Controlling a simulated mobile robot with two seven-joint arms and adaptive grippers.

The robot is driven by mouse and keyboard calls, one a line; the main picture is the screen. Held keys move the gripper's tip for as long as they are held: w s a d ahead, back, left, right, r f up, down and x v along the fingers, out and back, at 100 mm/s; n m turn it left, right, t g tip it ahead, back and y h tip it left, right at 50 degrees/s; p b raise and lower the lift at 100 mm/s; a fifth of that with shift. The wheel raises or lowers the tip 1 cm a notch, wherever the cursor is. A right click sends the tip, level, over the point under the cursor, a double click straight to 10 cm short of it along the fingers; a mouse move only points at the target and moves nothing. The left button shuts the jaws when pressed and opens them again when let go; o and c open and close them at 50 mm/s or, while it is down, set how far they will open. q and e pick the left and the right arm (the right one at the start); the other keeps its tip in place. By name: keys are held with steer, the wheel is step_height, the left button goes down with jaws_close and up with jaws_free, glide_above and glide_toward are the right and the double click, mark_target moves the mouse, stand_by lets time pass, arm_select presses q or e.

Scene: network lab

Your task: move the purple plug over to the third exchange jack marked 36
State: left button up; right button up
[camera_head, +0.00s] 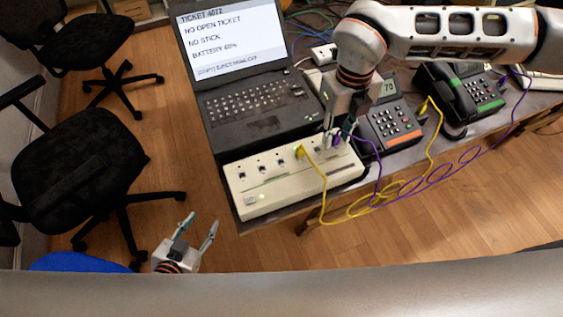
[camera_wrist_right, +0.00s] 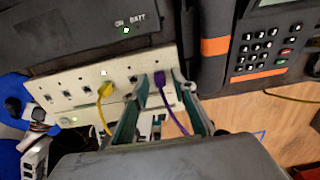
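The purple plug (camera_head: 336,140) sits at the right end of the jack row on the cream exchange box (camera_head: 262,194), with a purple cable running from it. It also shows in the right wrist view (camera_wrist_right: 160,78). My right gripper (camera_head: 337,134) is over that end, its fingers apart on either side of the plug; in the wrist view the fingers (camera_wrist_right: 161,80) show gaps beside it. Several empty jacks lie left of the yellow plug (camera_head: 300,152); one is the third from the left (camera_head: 281,161). The jack numbers are too small to read. My left gripper (camera_head: 200,222) is open and empty, off the table.
A laptop (camera_head: 258,105) stands behind the box. A desk phone (camera_head: 390,126) is close to the right, and another phone (camera_head: 462,97) stands beyond. Yellow and purple cables (camera_head: 400,190) loop over the table's front edge. Office chairs (camera_head: 78,162) stand at left.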

arm_select(q)
steer(key=shift+s, duration=0.1)
arm_select(e)
steer(key=shift+c, duration=0.2)
jaws_close()
arm_select(q)
steer(key=shift+s+f, duration=0.25)
steer(key=shift+s, duration=0.15)
steer(key=shift+w+r, duration=0.15)
arm_select(e)
steer(key=shift+r, duration=0.1)
